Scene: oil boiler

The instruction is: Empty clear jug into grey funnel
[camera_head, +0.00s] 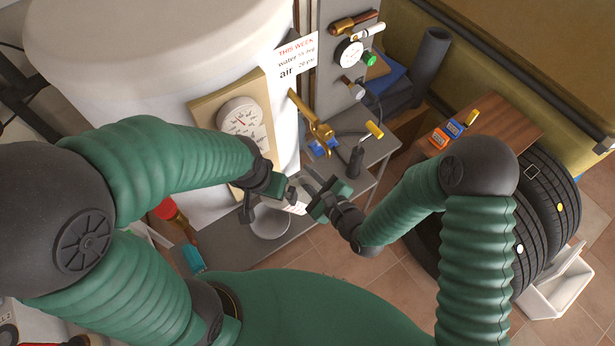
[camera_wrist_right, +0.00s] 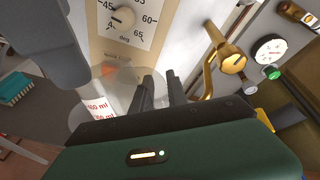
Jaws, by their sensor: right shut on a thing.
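The clear jug (camera_head: 297,208) with red and white markings is partly hidden by my grippers in the head view. Its marked wall (camera_wrist_right: 98,108) shows in the right wrist view. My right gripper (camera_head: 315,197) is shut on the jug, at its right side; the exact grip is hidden. A round grey bowl shape (camera_head: 270,222), seemingly the grey funnel, lies just below and left of the jug in the head view. I cannot tell whether they touch. My left gripper (camera_head: 286,190) is close beside the jug; its jaw opening is unclear. The jug's contents cannot be made out.
The white boiler tank (camera_head: 160,70) with a dial (camera_head: 240,117) stands close behind. A brass valve (camera_head: 312,122) sticks out to the right. A grey bench (camera_head: 372,158) carries small tools. Tyres (camera_head: 545,210) stand at the right.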

